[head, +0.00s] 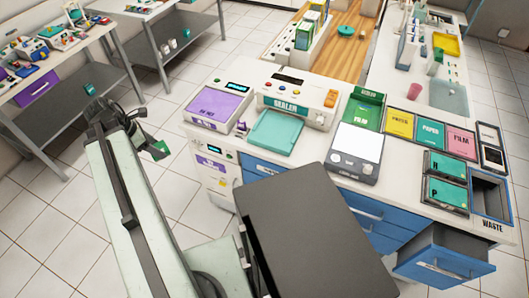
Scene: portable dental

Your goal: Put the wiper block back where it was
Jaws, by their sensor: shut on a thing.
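My gripper (147,143) is at the left, out over the tiled floor and to the left of the white counter. It is shut on a small dark green block (159,150), which hangs at its tip clear of any surface. I take this to be the wiper block, but it is small and partly covered by the fingers. The fingertips are hard to make out.
The counter (222,131) holds a purple-topped unit (219,108), a sealer (297,97), a scale (357,150) and colored bins. A blue drawer (445,255) stands open at lower right. Side tables with items stand at upper left. The floor between is clear.

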